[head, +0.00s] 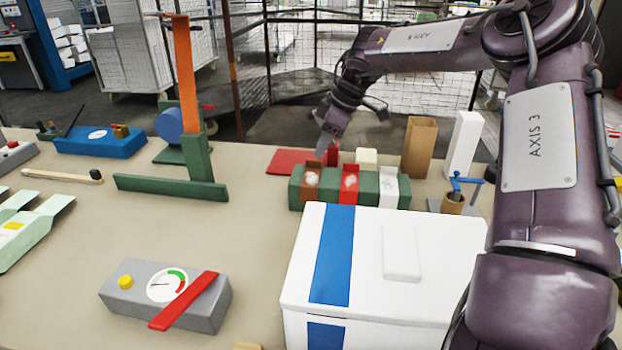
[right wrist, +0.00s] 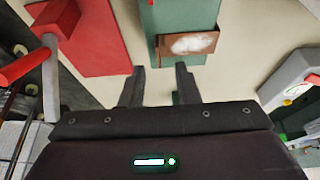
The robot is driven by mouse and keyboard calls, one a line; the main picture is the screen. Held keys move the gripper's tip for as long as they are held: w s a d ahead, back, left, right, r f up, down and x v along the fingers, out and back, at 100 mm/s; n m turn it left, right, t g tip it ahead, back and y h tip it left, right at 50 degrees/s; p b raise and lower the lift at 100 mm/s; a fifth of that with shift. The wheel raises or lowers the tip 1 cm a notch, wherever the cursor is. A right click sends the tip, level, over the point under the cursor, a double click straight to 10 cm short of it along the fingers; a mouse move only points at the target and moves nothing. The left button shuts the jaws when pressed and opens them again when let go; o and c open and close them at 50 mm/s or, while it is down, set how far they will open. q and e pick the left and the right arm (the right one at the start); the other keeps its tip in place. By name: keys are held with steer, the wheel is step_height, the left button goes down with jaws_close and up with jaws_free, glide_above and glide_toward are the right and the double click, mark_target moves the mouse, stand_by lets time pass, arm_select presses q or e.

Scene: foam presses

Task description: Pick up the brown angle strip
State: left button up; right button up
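The brown angle strip (head: 309,192) sits at the left end of a long green block (head: 376,201), with a white patch on its face. Beside it on the same block are a red strip (head: 349,196) and a white strip (head: 389,187). In the right wrist view the brown strip (right wrist: 202,42) lies on the green block (right wrist: 185,14), just beyond the right-hand finger. My right gripper (head: 327,150) hangs behind the block, near the brown strip. Its fingers (right wrist: 159,72) are apart with nothing between them. My left gripper is not in view.
A red plate (head: 287,161) lies behind the block. A brown upright box (head: 420,147) and a white upright block (head: 463,143) stand right. A white case (head: 376,260) with a blue stripe stands in front. A grey gauge box (head: 130,290) is front left.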

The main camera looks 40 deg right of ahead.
mark_target(314, 161)
steer(key=x, duration=0.4)
steer(key=shift+w+d+f+p, duration=0.1)
steer(key=shift+d+f+p, duration=0.05)
steer(key=shift+p, duration=0.15)
jaws_close()
